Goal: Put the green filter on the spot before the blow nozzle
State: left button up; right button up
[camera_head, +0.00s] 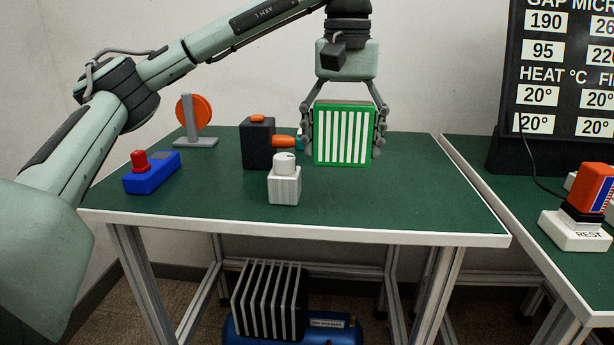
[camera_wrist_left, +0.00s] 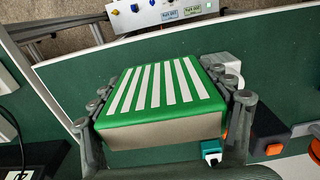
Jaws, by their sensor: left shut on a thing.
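The green filter (camera_head: 343,134) is a green-framed block with white stripes. My left gripper (camera_head: 342,140) is shut on it, with fingers on both its sides, and holds it upright at the right of the table's middle. In the left wrist view the filter (camera_wrist_left: 160,92) fills the space between the fingers. I cannot tell whether its lower edge touches the table. The blow nozzle (camera_head: 286,141) is orange with a teal tip, on a black box (camera_head: 257,143) just left of the filter. The spot before the nozzle is hidden behind or under the filter. My right gripper is not in view.
A white box with a knob (camera_head: 285,185) stands in front of the black box. A blue box with a red button (camera_head: 151,174) and an orange disc on a stand (camera_head: 194,115) are at left. The green table (camera_head: 400,205) is clear at front right.

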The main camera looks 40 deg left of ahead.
pick_arm(q)
jog(key=shift+w+a+r, duration=0.15)
jog(key=shift+a+r, duration=0.1)
jog(key=shift+r, duration=0.05)
jog(key=w+f+b, duration=0.1)
jog(key=w+f, duration=0.2)
jog(key=w, duration=0.1)
jog(key=p, duration=0.1)
send_over(358, 189)
notch_tip(358, 189, down, 4)
jog(key=shift+d+r, duration=0.1)
jog(key=shift+r, duration=0.1)
notch_tip(358, 189, down, 4)
jog(key=shift+r, duration=0.15)
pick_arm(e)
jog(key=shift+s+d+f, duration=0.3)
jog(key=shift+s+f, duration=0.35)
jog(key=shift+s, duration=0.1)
pick_arm(q)
jog(key=shift+f, duration=0.25)
jog(key=o, duration=0.8)
jog(key=shift+f, duration=0.1)
jog(key=o, duration=0.4)
jog(key=shift+o, duration=0.2)
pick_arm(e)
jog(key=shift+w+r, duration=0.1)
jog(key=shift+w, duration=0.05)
